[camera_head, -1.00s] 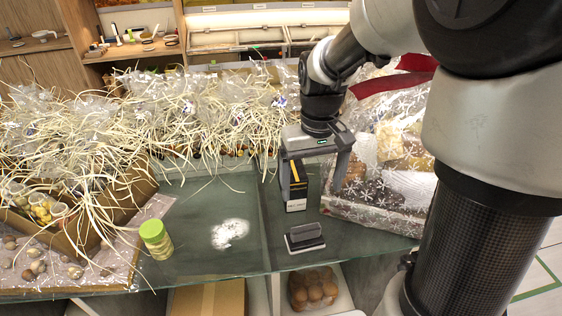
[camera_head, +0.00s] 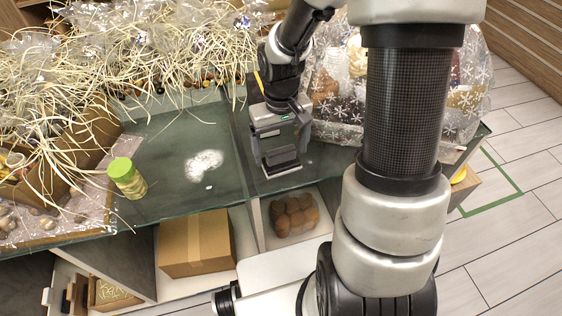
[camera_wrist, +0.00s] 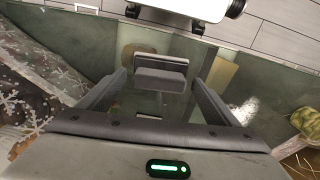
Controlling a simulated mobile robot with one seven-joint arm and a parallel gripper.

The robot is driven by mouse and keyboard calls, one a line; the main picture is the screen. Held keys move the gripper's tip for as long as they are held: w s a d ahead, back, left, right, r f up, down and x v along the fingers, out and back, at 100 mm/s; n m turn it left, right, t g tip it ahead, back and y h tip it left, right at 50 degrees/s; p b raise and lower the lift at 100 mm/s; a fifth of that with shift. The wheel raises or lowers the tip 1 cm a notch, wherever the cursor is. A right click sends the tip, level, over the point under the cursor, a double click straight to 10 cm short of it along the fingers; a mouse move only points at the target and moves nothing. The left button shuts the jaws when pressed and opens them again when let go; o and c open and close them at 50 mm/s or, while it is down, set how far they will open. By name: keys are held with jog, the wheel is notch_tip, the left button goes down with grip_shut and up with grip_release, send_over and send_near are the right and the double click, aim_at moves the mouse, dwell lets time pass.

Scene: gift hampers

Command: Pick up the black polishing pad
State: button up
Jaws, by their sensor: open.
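The black polishing pad (camera_head: 281,160) is a dark block with a raised grip on a flat base. It lies on the glass tabletop near the front edge. It also shows in the wrist view (camera_wrist: 160,79), centred between the finger tips. My gripper (camera_head: 284,153) is open and points down at the pad, with one finger on each side in the picture. In the wrist view my gripper (camera_wrist: 159,84) has clear gaps between both fingers and the pad. I cannot tell how far the tips are above the glass.
A green-lidded jar (camera_head: 127,178) and a white powdery patch (camera_head: 205,165) are to the left on the glass. A snowflake-wrapped hamper (camera_head: 338,125) stands close on the right. Straw-filled hampers (camera_head: 150,50) line the back. A cardboard box (camera_head: 196,243) sits on the shelf below.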

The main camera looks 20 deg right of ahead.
jog(key=shift+f, duration=0.65)
